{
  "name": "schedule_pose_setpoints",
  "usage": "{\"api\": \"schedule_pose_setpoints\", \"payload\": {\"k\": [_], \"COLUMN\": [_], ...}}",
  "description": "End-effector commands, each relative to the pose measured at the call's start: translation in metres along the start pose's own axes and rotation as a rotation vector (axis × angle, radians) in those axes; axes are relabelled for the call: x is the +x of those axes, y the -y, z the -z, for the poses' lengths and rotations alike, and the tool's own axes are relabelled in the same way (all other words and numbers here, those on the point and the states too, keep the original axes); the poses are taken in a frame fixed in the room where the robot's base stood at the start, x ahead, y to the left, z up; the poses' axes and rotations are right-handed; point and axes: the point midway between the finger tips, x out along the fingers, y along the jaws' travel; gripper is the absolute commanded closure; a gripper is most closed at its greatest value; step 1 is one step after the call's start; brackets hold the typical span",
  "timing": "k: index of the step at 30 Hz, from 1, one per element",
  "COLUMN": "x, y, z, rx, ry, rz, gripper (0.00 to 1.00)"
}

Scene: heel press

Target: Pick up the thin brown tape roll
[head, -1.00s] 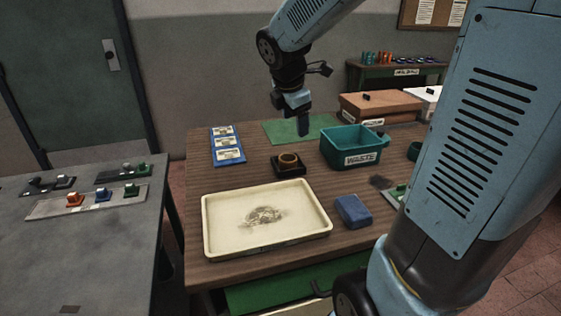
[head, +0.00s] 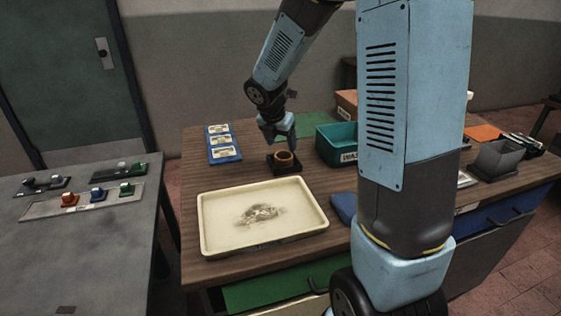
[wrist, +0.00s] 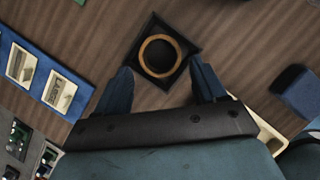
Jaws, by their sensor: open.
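The brown tape roll (head: 284,160) sits on a small black square base (head: 271,167) on the wooden table, behind the cream tray. In the wrist view the roll (wrist: 144,60) shows as a thin tan ring lying on the black base (wrist: 166,21). My gripper (head: 278,142) is just above and behind the roll in the head view. In the wrist view my gripper (wrist: 160,78) is open, its two blue fingers apart, with the roll ahead of and between the fingertip directions. Nothing is between the fingers.
The cream tray (head: 213,252) holds a grey smudge-like pile. A blue card holder (head: 226,158) lies to the left of the roll, and a teal waste bin (head: 329,154) to the right. A blue block (head: 343,207) is partly hidden by my arm. Bare wood surrounds the black base.

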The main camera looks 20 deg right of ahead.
Motion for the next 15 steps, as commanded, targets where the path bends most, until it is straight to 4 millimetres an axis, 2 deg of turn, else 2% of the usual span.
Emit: {"api": "schedule_pose_setpoints", "payload": {"k": [7, 15], "x": [0.014, 0.049], "y": [0.0, -0.001], "z": [0.002, 0.007], "rx": [-0.001, 0.0], "ry": [-0.001, -0.002], "rz": [0.001, 0.002], "gripper": [0.3, 0.3]}}
